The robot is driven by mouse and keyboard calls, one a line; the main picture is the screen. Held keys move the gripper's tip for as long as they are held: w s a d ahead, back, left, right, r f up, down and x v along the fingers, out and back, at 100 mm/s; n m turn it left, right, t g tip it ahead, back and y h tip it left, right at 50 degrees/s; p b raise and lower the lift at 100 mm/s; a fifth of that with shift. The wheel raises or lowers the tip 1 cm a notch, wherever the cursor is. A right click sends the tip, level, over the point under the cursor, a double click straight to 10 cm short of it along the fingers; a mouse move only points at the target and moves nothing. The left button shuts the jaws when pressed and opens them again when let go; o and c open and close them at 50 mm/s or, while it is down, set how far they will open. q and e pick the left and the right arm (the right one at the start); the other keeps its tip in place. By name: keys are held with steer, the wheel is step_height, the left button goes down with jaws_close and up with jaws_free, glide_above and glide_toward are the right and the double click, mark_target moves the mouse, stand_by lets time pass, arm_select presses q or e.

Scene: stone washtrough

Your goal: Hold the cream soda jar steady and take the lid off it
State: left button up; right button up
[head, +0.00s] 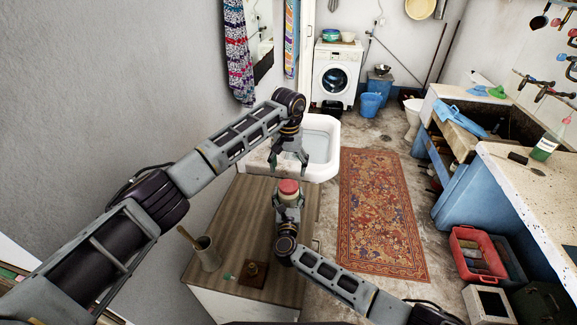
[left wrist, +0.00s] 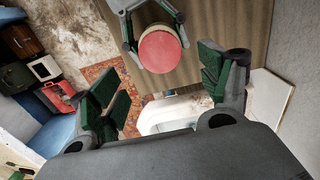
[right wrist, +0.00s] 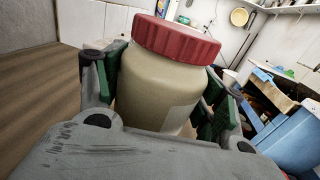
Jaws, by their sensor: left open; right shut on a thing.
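The cream soda jar (right wrist: 160,90) has a cream body and a red lid (right wrist: 177,38), which sits on top of it in the right wrist view. My right gripper (right wrist: 158,95) is shut on the jar's body, with a green-padded finger on each side. In the head view the red lid (head: 288,187) shows above my right gripper (head: 288,200), over the wooden counter. My left gripper (head: 289,160) is open and empty, above and beyond the lid. In the left wrist view the lid (left wrist: 161,50) lies beyond the open left fingers (left wrist: 165,90), not between them.
On the wooden counter (head: 240,205) stand a grey cup with a stick (head: 207,254) and a small brown block (head: 254,273), with a small green-tipped thing beside it. A white sink (head: 322,150) lies just beyond the counter. The wall is close on the left.

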mark_target(289, 185)
arm_select(q)
steer(key=shift+f, duration=0.2)
stand_by(0.4)
steer(key=shift+f, duration=3.85)
steer(key=shift+c, duration=0.4)
steer(key=c, duration=1)
steer(key=shift+o, duration=0.2)
